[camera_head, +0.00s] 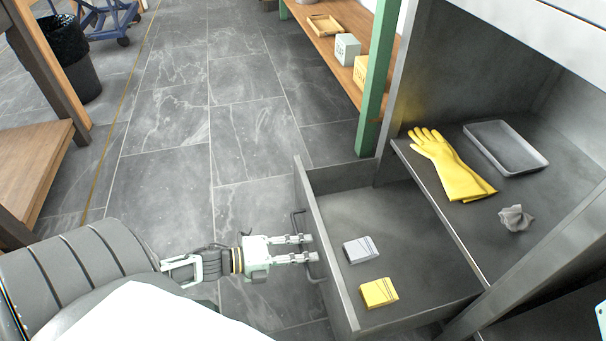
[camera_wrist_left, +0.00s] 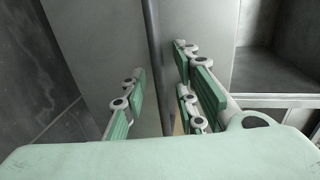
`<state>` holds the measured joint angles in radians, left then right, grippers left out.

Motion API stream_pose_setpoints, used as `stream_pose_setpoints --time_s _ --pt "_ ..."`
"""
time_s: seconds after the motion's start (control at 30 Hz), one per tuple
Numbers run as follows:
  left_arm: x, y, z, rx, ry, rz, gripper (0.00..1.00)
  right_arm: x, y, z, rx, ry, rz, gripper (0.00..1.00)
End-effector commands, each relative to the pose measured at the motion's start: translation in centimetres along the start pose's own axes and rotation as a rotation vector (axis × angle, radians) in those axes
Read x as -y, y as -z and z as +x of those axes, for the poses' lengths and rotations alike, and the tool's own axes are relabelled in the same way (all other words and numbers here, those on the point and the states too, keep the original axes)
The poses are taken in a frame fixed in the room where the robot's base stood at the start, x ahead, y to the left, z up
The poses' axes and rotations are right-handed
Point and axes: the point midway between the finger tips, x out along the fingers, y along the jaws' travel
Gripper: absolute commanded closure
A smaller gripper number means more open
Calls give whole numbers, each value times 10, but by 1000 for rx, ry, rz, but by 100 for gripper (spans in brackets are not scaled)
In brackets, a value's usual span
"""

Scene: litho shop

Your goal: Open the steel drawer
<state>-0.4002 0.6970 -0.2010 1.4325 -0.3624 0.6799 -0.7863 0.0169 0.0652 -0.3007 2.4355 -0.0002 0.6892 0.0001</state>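The steel drawer (camera_head: 345,317) is pulled out of the grey cabinet, and its inside shows from above. A dark bar handle (camera_head: 297,222) is on its front. My left gripper (camera_head: 309,248) is at this handle, its two fingers apart. In the left wrist view, the handle (camera_wrist_left: 154,50) runs between the fingers (camera_wrist_left: 160,95), with a gap visible beside it. Contact with the handle cannot be told. My right gripper is not in view.
A grey box (camera_head: 360,250) and a yellow box (camera_head: 379,292) lie in the drawer. Yellow gloves (camera_head: 450,165), a grey tray (camera_head: 506,147) and a crumpled cloth (camera_head: 515,218) lie on the shelf above. A green post (camera_head: 377,80) stands behind the drawer. The tiled floor (camera_head: 170,150) is clear.

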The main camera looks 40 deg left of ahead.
Motion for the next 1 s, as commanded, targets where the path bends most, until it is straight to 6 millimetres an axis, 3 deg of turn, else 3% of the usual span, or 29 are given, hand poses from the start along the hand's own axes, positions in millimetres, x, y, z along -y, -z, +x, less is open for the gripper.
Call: stream_pose_setpoints --time_s 0.23,0.37,0.8,1.0 --pt "0 0 -1 0 1 0 72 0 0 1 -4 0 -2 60" --pt "-1 0 -11 1 -2 -1 72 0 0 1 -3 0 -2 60" --pt "-1 0 -97 0 -3 0 72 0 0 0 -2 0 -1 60" --pt "0 0 -117 0 0 -1 72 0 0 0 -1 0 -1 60"
